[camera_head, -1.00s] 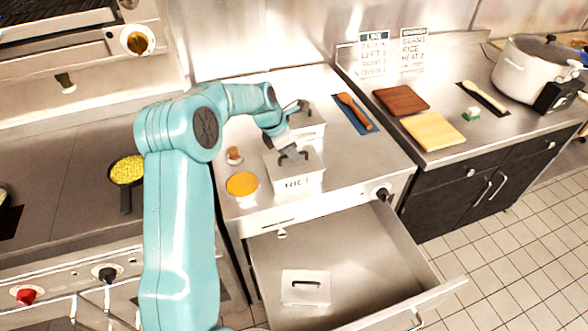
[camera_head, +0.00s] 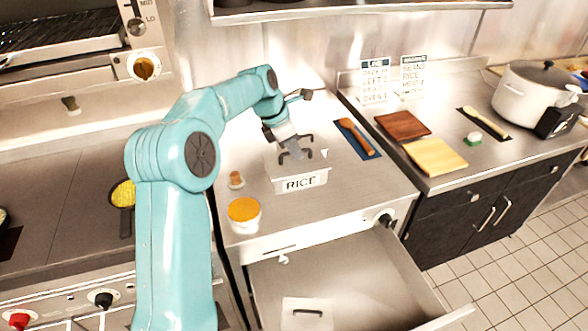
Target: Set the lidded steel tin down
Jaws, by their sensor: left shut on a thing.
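A lidded steel tin labelled RICE (camera_head: 303,184) is at the middle of the steel counter (camera_head: 365,190). My left gripper (camera_head: 292,152) is over its top, shut at the dark lid handle; the fingers partly hide the handle. I cannot tell whether the tin's base touches the counter. A second steel tin stands close behind it, mostly hidden by the gripper and the front tin. Another lidded steel tin (camera_head: 298,318) with a dark handle lies in the open drawer (camera_head: 370,275), cut off by the lower edge. My right gripper is not in view.
A yellow-topped round tub (camera_head: 244,217) and a small brown-topped shaker (camera_head: 236,180) stand left of the RICE tin. A wooden spoon (camera_head: 356,136) on a blue mat lies to the right. Cutting boards (camera_head: 435,156) and a pot (camera_head: 536,95) are further right. Counter is clear right of the tin.

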